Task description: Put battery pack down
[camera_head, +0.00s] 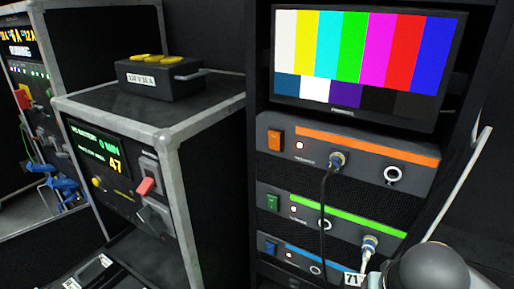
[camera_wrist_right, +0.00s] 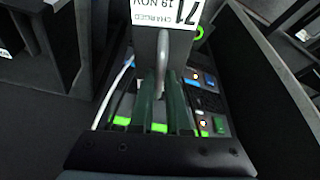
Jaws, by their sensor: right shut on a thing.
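The battery pack (camera_wrist_right: 147,45) is a dark block with a white label reading 71, CHARGED, 19 NOV, at the top middle of the right wrist view. A grey loop handle stands out from it. My left gripper is not in view.
The head view shows a rack with a colour-bar monitor (camera_head: 365,60), panels with plugged cables (camera_head: 324,205), and a cabinet (camera_head: 212,125) bearing a black box (camera_head: 160,78).

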